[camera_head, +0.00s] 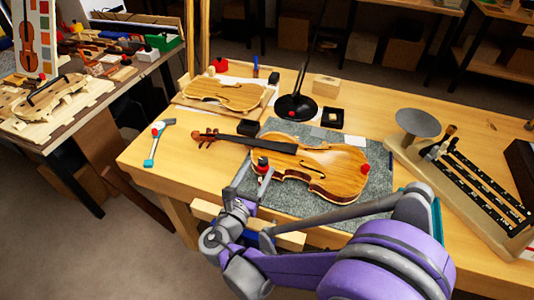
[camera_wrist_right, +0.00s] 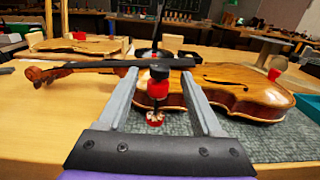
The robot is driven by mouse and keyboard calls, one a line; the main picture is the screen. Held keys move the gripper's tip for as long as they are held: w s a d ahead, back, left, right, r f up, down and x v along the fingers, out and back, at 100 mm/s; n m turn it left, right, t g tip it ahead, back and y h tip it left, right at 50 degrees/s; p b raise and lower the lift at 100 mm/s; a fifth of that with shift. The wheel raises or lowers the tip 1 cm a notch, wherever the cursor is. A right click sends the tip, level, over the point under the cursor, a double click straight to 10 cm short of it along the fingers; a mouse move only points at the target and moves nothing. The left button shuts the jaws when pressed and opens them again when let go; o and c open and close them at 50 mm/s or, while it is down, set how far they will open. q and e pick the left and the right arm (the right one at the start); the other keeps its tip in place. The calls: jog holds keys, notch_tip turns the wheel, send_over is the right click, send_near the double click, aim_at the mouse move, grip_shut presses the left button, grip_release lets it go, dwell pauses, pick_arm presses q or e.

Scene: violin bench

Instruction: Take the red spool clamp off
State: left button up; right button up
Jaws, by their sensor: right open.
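The violin (camera_head: 330,165) lies on a grey mat (camera_head: 360,208) on the bench. A red spool clamp (camera_head: 262,163) with a dark top stands upright at the violin body's edge, near the neck. It also shows in the right wrist view (camera_wrist_right: 157,89), with a second red piece lower on its shaft. My right gripper (camera_head: 249,178) is open at the near side of the clamp. In the right wrist view its fingers (camera_wrist_right: 159,85) appear on either side of the clamp, with gaps on both sides. My left gripper is not in view.
Another red piece (camera_head: 364,169) is on the violin's right end. A black round stand (camera_head: 296,107) is behind the violin.

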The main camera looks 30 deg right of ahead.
aim_at(265, 158)
jog(key=x, duration=0.7)
jog(key=shift+w+d, duration=0.15)
jog(key=shift+w, duration=0.05)
grip_shut()
